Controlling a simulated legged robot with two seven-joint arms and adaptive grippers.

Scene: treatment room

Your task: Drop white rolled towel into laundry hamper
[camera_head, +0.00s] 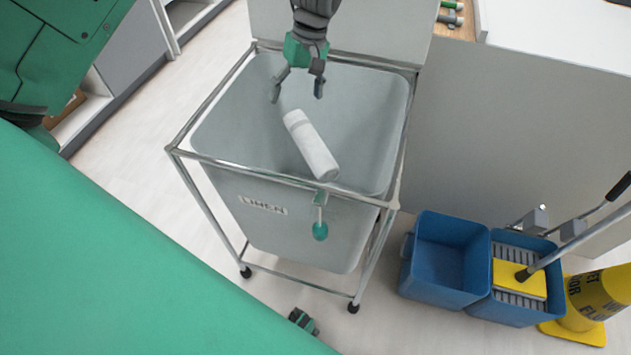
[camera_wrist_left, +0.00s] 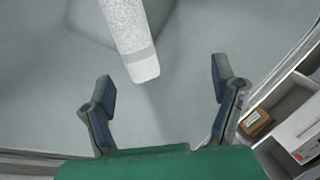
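The white rolled towel (camera_head: 311,145) is tilted inside the mouth of the grey laundry hamper (camera_head: 240,190), clear of my fingers. I cannot tell whether it touches the hamper's inside. My left gripper (camera_head: 297,92) is over the far part of the hamper opening, fingers spread and empty. In the left wrist view the towel (camera_wrist_left: 132,40) is beyond the open fingers (camera_wrist_left: 165,88), with a grey band near its end. The hamper, marked LINEN, hangs in a metal frame with its lid (camera_head: 365,30) raised behind.
A blue mop bucket (camera_head: 440,265) with a yellow-headed mop (camera_head: 520,278) stands right of the hamper, by a yellow cone (camera_head: 590,300). A grey counter (camera_head: 510,130) is behind. Open shelves (camera_wrist_left: 295,120) show in the left wrist view. Floor is free left of the hamper.

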